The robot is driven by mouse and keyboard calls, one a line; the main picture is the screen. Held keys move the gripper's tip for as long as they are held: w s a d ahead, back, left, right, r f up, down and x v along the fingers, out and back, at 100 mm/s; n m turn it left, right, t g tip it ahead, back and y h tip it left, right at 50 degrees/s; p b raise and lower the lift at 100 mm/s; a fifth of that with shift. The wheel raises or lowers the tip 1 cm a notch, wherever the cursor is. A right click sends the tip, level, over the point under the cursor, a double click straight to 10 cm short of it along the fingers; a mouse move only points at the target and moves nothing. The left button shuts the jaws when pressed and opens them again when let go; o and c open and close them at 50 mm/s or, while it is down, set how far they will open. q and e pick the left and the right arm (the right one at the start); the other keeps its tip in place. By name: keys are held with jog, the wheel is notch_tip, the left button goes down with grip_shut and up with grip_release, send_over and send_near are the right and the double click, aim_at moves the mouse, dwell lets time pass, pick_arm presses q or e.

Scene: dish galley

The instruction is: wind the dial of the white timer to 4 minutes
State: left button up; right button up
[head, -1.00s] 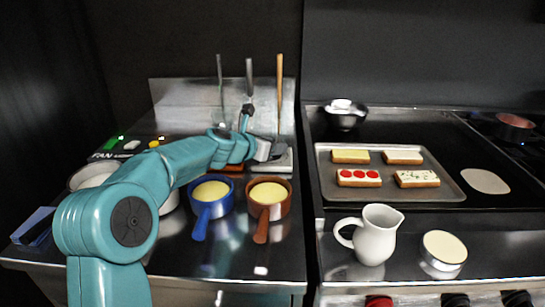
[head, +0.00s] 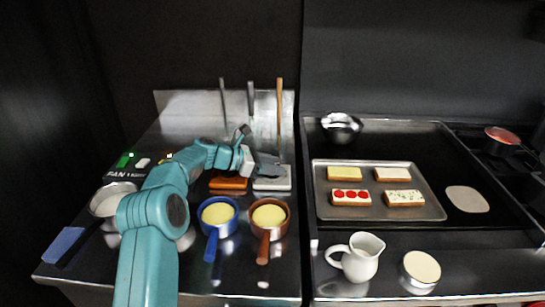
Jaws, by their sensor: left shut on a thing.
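The white timer (head: 272,184) is a pale block at the back of the left steel counter, right of an orange block. My left arm reaches in from the left, and its gripper (head: 268,164) is at the top of the white timer, shut on its dial. The gripper hides the dial, so its setting cannot be read. My right gripper is not in view.
The orange block (head: 229,183) lies close left of the white timer. A blue pan (head: 219,230) and a brown pan (head: 269,234) stand in front. A tray (head: 428,208) of toasts, a white jug (head: 359,262) and a round tin (head: 421,270) are to the right.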

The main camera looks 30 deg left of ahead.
pick_arm(q)
jog(key=shift+f, duration=0.25)
jog(key=o, duration=1)
jog(key=shift+c, duration=0.2)
jog(key=shift+r, duration=0.1)
jog(key=shift+s+a+r, duration=0.2)
jog(key=shift+s, duration=0.05)
jog(key=v, duration=1.5)
jog(key=shift+s+a+r, duration=0.1)
jog(key=shift+s+a, duration=0.05)
jog(key=shift+a, duration=0.05)
jog(key=shift+c, duration=0.3)
